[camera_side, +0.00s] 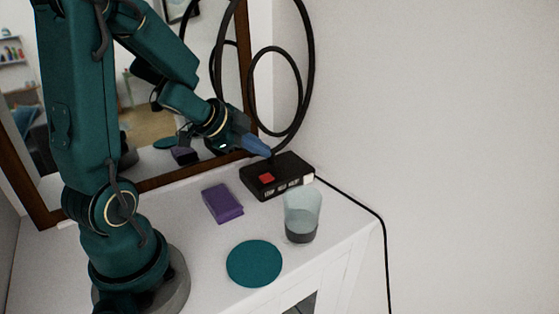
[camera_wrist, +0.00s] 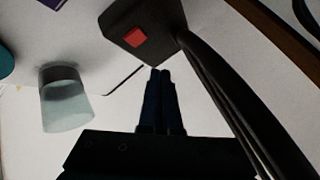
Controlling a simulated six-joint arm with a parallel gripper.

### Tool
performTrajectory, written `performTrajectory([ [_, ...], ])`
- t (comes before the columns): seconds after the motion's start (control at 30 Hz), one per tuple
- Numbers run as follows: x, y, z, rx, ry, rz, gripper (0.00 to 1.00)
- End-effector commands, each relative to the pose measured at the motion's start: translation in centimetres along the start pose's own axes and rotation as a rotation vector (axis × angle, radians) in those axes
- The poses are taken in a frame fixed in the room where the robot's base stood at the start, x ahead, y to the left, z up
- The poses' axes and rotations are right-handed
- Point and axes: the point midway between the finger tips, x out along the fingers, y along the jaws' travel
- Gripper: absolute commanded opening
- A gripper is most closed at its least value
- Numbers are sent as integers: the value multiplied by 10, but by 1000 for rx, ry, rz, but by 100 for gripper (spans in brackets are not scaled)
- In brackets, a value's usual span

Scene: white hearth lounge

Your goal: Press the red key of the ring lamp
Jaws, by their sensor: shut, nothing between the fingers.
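The ring lamp has a black box-shaped base (camera_side: 290,178) at the back of the white top, with dark rings (camera_side: 310,60) rising behind it. Its red key (camera_side: 266,178) is on the base's upper face, towards the left. In the wrist view the red key (camera_wrist: 134,38) shows unobstructed on the dark base (camera_wrist: 158,15). My gripper (camera_side: 268,153) is shut and empty, its blue fingers pointing down to the right above the back of the base. In the wrist view the fingertips (camera_wrist: 160,71) lie below and right of the key, apart from it in the picture.
A clear glass (camera_side: 303,208) stands just in front of the base. A purple box (camera_side: 222,203) lies to the left, and a teal disc (camera_side: 254,263) lies nearer the front. A black cord (camera_side: 350,200) runs right over the edge. A framed mirror (camera_side: 215,168) stands behind.

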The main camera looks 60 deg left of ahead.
Motion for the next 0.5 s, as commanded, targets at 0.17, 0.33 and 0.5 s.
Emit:
performTrajectory([
  [0.17, 8, 5, 7, -6, -5, -2, 0],
  [0.33, 17, 14, 13, -6, 1, 9, 0],
  [0.5, 23, 18, 17, -4, 1, 4, 0],
])
